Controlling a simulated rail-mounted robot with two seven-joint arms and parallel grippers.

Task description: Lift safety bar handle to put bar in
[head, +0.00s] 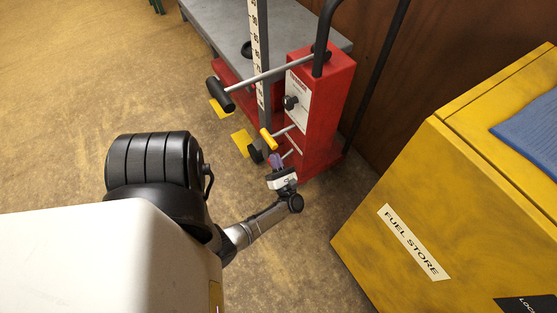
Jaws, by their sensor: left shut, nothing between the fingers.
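The red lift unit (325,110) stands upright right of the grey post with a number scale (260,50). A short lever with a yellow grip (268,138) sticks out to the left from its lower part. Below it is another short metal rod (288,154), with a black end (256,155) to its left; I cannot tell if they join. No readable label shows which is the safety bar handle. My left gripper (276,160) is shut and empty, just below the yellow-gripped lever and close to the lower rod; contact is unclear. The safety bar cannot be made out. My right gripper is not in view.
A long lever with a black grip (220,94) reaches left above the short levers. A grey platform (215,25) stands behind. A yellow fuel store box (375,225) is at right. Floor at left is open.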

